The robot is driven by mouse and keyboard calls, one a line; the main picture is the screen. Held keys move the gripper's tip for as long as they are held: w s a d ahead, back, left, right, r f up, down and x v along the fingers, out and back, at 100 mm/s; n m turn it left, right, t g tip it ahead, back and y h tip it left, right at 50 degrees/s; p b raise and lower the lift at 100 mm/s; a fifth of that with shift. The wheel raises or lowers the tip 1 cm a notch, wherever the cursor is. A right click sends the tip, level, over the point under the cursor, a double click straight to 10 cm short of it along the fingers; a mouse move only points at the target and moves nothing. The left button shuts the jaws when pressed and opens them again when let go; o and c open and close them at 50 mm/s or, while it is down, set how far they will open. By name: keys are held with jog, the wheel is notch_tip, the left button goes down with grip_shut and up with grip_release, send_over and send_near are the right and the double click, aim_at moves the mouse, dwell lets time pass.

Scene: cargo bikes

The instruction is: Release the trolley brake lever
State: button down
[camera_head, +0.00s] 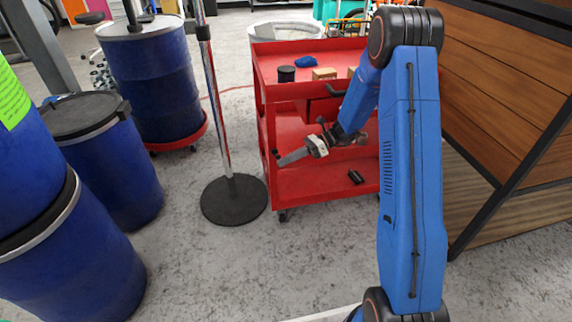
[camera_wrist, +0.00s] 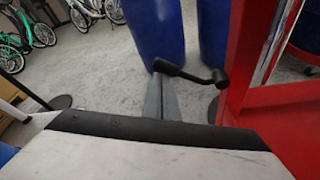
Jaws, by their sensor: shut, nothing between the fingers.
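The red trolley (camera_head: 330,180) stands in the middle of the head view, and its red side shows at the right of the wrist view (camera_wrist: 268,115). A black lever with rounded ends (camera_wrist: 192,74) juts left from the trolley's edge in the wrist view. In the head view only a small dark knob (camera_head: 276,154) shows at the trolley's left post, likely the same lever. My gripper (camera_head: 283,161) is shut and empty, its tip close to that knob. In the wrist view my gripper's grey fingers (camera_wrist: 160,84) reach up to the lever's left end. I cannot tell whether they touch it.
Blue barrels (camera_head: 150,85) stand at the left. A metal pole on a round black base (camera_head: 234,200) stands just left of the trolley. A wooden-sided box (camera_head: 500,85) is close on the right. Small items lie on the trolley's top. Grey floor in front is clear.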

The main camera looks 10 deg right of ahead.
jog(key=shift+w+r, duration=0.1)
jog(key=shift+r, duration=0.2)
dwell(0.4)
jog(key=d, duration=0.9)
jog(key=shift+s+d+f, duration=0.2)
jog(key=shift+s+f, duration=0.05)
dwell(0.3)
